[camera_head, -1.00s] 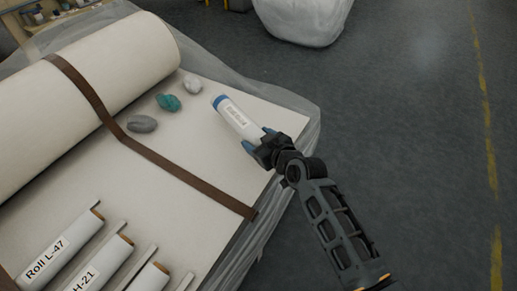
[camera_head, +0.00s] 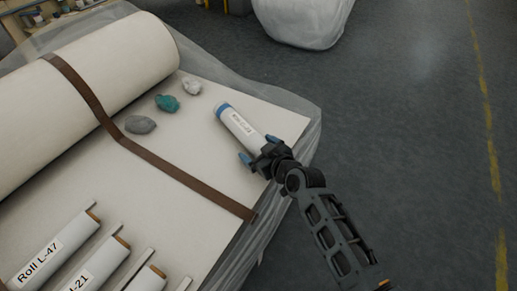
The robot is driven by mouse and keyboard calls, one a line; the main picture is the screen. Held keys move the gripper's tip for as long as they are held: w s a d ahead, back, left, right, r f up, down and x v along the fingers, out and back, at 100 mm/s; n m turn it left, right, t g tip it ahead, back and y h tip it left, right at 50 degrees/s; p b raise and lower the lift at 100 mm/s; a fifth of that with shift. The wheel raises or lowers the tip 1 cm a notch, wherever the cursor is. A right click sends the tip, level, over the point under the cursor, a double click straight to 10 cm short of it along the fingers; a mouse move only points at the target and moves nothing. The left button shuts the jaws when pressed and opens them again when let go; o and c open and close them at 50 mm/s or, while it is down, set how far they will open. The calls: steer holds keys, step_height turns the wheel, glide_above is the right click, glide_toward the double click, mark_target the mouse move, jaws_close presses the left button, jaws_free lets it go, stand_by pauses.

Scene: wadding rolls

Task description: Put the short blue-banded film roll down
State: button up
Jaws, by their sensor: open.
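The short film roll (camera_head: 239,127) is white with a blue band at its far end and a printed label along its side. It lies on the pale wadding sheet (camera_head: 200,160) near the right edge. My gripper (camera_head: 259,150) is open at the roll's near end, with one blue fingertip on each side. The gripper's body hides part of that near end. I cannot tell whether a finger touches the roll.
A teal lump (camera_head: 167,103), a grey lump (camera_head: 140,124) and a whitish lump (camera_head: 191,85) lie left of the roll. A brown strap (camera_head: 175,174) crosses the sheet. Labelled rolls (camera_head: 57,250) lie at lower left.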

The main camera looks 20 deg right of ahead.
steer(key=shift+r, duration=0.1)
steer(key=p+v, duration=0.2)
steer(key=v, duration=1)
steer(key=shift+p, duration=0.3)
steer(key=s+r+m+h, duration=0.1)
steer(key=s+r, duration=0.2)
steer(key=s, duration=1.1)
steer(key=s+r+m+h, duration=0.1)
steer(key=s+r, duration=0.3)
steer(key=s, duration=1.1)
steer(key=shift+r+m+t+h, duration=0.2)
steer(key=shift+m+t+h, duration=0.2)
steer(key=shift+m, duration=0.4)
steer(key=shift+t, duration=0.3)
steer(key=s+r, duration=0.2)
steer(key=r, duration=0.1)
steer(key=s+r, duration=0.2)
steer(key=r, duration=0.1)
steer(key=s+r, duration=0.3)
steer(key=shift+a+r, duration=0.15)
steer(key=shift+a, duration=0.15)
